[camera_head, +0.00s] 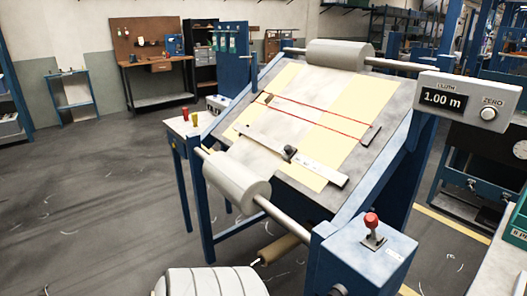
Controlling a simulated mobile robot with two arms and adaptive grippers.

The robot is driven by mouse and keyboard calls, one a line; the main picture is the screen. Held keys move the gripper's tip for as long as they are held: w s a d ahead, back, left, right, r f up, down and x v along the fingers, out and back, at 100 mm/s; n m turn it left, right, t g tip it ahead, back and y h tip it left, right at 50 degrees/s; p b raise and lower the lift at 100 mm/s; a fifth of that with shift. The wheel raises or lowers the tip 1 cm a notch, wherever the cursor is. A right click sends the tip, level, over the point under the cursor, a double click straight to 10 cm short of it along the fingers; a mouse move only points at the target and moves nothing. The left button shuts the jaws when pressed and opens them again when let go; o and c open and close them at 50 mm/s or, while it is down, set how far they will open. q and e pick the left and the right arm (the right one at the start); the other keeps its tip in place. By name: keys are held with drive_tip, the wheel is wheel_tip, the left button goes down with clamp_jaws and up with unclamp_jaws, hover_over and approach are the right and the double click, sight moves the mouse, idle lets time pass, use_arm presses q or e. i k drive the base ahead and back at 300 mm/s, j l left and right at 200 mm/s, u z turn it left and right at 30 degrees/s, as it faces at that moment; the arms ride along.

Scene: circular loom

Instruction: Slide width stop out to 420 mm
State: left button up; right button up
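The width stop appears to be the small dark block with a knob (290,152) on a pale scale bar (325,172) that lies slantwise across the tilted inspection table (395,125). The block sits near the middle of the bar. The scale's numbers are too small to read, so its setting in mm cannot be told. Pale yellow cloth or panels (330,145) lie on the table, with two thin red lines (318,107) running across. A short dark piece (371,134) lies at the right end of the lines. Neither of my grippers shows in the head view.
A grey roller (237,180) is at the table's front and another (338,54) at its back. A blue box with a red-knobbed lever (371,222) stands front right. A display (465,98) reads 1.00 m. Open floor (90,200) lies left.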

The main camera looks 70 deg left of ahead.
sight(290, 150)
drive_tip(key=u, duration=2.05)
drive_tip(key=i+z, duration=0.1)
